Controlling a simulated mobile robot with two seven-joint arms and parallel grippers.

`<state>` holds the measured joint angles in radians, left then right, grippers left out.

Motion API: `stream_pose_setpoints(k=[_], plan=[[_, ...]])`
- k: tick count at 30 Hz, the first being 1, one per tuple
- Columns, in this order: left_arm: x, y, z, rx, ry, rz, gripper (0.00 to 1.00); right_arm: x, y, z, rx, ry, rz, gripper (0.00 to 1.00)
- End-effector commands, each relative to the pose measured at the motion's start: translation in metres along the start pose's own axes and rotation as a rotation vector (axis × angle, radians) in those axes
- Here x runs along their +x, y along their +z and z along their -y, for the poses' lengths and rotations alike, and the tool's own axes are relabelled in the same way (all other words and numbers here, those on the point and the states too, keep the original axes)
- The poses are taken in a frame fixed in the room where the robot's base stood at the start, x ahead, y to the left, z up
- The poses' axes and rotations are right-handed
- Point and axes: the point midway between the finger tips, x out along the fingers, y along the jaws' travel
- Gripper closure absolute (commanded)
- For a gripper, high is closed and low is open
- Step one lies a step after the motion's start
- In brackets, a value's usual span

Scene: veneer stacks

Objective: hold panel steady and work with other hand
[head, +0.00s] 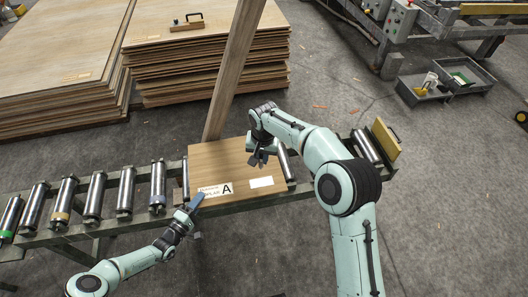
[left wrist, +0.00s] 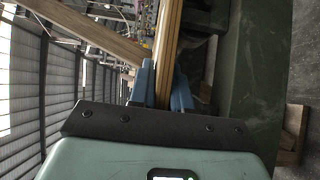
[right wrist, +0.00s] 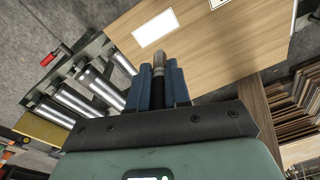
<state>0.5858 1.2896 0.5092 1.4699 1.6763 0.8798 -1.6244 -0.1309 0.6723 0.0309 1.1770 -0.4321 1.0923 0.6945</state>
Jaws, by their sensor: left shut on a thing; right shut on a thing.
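The wooden panel (head: 225,164) lies on the roller conveyor, with a printed label marked A (head: 215,192) and a blank white label (head: 261,182). My left gripper (head: 194,203) is shut on the panel's near left edge. In the left wrist view the layered panel edge (left wrist: 169,35) stands between its blue fingers (left wrist: 162,85). My right gripper (head: 261,157) is over the panel's right part. In the right wrist view its fingers (right wrist: 158,87) are shut on a slim dark tool with a paler tip (right wrist: 159,62). The tip points toward the blank label (right wrist: 155,29); contact cannot be told.
Bare rollers (head: 96,194) run left of the panel. A wooden plank (head: 232,70) slants behind it. Veneer stacks (head: 205,60) stand at the back, one carrying a small handled block (head: 187,22). Grey bins (head: 425,88) sit on the floor at right.

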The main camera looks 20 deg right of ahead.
Motion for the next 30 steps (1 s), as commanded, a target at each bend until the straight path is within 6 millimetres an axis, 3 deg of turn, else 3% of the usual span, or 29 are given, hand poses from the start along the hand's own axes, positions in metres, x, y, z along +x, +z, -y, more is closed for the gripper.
stream_pose_setpoints(k=[8,30], plan=[[0.000,0.000,0.000,0.000,0.000,0.000,1.00,0.019,0.022,0.025,-0.013,-0.009,-0.100,1.00],[0.000,0.000,0.000,0.000,0.000,0.000,1.00,0.074,0.028,0.023,-0.014,-0.011,-0.103,1.00]])
